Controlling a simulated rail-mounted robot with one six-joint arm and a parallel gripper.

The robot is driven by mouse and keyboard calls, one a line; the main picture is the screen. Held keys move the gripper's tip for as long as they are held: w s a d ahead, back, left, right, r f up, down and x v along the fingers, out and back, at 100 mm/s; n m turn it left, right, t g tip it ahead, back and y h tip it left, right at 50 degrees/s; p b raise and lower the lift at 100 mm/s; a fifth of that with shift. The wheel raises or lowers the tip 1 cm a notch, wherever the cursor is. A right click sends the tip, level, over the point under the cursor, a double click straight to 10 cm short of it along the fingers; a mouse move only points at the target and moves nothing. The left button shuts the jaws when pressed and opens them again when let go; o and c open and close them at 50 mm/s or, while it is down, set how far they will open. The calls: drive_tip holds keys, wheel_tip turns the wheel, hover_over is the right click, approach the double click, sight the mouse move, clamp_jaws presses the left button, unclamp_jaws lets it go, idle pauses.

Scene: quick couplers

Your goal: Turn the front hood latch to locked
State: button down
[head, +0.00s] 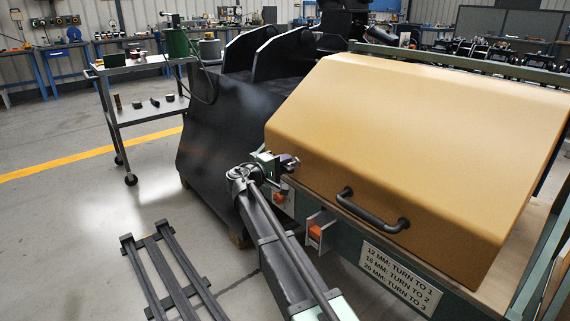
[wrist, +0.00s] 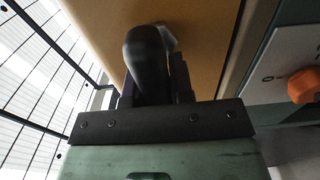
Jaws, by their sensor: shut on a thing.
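The tan hood (head: 420,130) is down over the bench, with a black bar handle (head: 372,210) on its front. My gripper (head: 288,161) is at the hood's left front corner. In the wrist view my gripper (wrist: 155,88) is shut on a dark, rounded lever (wrist: 147,52) in front of the tan hood (wrist: 215,40). This lever appears to be the front hood latch; its base is mostly hidden by the jaws and I cannot read its turned position. A pale plate (wrist: 293,58) with an orange knob (wrist: 304,86) and a ring-like mark is to the right, apart from the jaws.
A bracket with an orange part (head: 316,232) is on the front rail, near a sign (head: 400,278) about turn settings. A dark machine body (head: 215,130) stands left of the hood. A cart (head: 140,110) and a low rack (head: 165,270) stand on open floor.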

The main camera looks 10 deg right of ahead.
drive_tip(key=c, duration=1)
unclamp_jaws()
drive_tip(key=v, duration=1.1)
